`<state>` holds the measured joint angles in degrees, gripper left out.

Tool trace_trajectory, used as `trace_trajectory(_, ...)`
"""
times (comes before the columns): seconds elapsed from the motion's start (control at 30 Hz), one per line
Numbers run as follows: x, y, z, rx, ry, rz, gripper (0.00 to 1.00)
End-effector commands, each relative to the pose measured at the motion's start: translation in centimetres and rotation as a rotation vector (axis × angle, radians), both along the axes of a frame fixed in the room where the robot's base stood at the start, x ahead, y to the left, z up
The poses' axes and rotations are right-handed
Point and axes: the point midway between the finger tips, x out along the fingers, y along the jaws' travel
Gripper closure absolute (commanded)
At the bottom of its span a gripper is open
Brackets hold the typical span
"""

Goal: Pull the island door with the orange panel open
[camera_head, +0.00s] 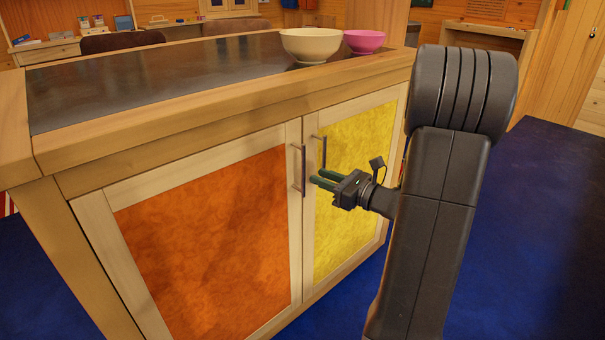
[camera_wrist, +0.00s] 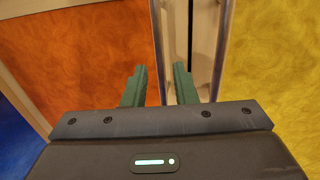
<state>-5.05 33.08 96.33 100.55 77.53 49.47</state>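The island door with the orange panel (camera_head: 215,245) looks shut, flush beside the yellow door. Its upright metal handle (camera_head: 303,170) is near its right edge. My gripper (camera_head: 316,182) is in front of the doors, close to this handle. In the wrist view, my gripper's two green fingers (camera_wrist: 159,80) are apart, and the orange door's handle (camera_wrist: 157,45) runs down between them. I cannot tell whether either finger touches it. The orange panel (camera_wrist: 90,50) fills the left of that view.
The yellow-panel door (camera_head: 352,180) and its own handle (camera_head: 319,152) are just to the right. A cream bowl (camera_head: 311,46) and a pink bowl (camera_head: 364,41) stand on the island's dark top (camera_head: 180,75). Blue floor (camera_head: 545,220) lies clear at right.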

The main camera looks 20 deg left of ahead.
Motion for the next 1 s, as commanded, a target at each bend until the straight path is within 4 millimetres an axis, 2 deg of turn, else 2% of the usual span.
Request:
trace_trajectory(0.1,0.4,2.5,-0.2,0.0,-0.002,0.004,0.75)
trace_trajectory(0.3,1.0,5.3,-0.1,-0.001,0.0,0.003,0.75)
trace_trajectory(0.5,1.2,6.4,0.0,-0.001,0.0,0.0,0.75)
trace_trajectory(0.73,1.3,6.4,0.0,-0.001,0.0,0.0,0.75)
trace_trajectory(0.77,1.3,6.4,0.0,-0.001,0.0,0.0,0.77)
trace_trajectory(0.83,1.3,6.4,0.0,-0.001,0.0,0.0,0.9)
trace_trajectory(0.9,1.3,6.4,0.0,-0.001,0.0,0.0,1.0)
trace_trajectory(1.0,1.3,6.4,0.0,-0.001,-0.001,0.0,1.0)
